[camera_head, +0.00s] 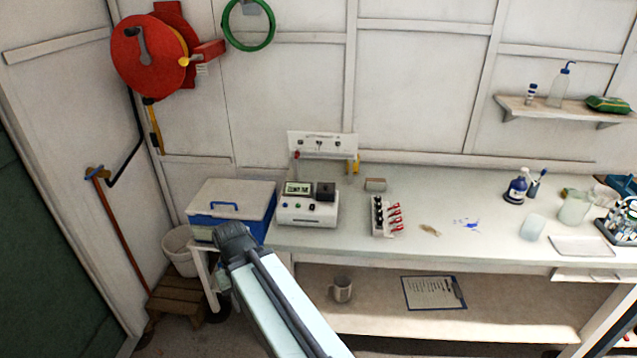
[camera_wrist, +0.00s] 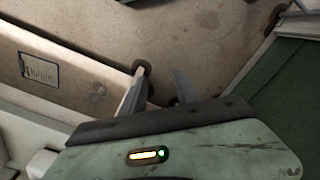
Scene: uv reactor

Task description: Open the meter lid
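The meter (camera_head: 308,209) is a white box with a lit display on the left end of the bench in the head view. Its dark, square lid (camera_head: 325,191) is at the top right of the meter and looks shut. My arm reaches up from the bottom of the head view and ends left of and below the meter; the fingers are hidden there. In the wrist view my gripper (camera_wrist: 159,74) has two grey fingers apart with nothing between them. The meter is not in the wrist view.
A blue box with a pale lid (camera_head: 232,197) stands left of the meter. A rack of red-capped vials (camera_head: 383,217) is to its right. A panel (camera_head: 322,144) rises behind it. A mug (camera_head: 342,289) and clipboard (camera_head: 434,293) lie on the lower shelf.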

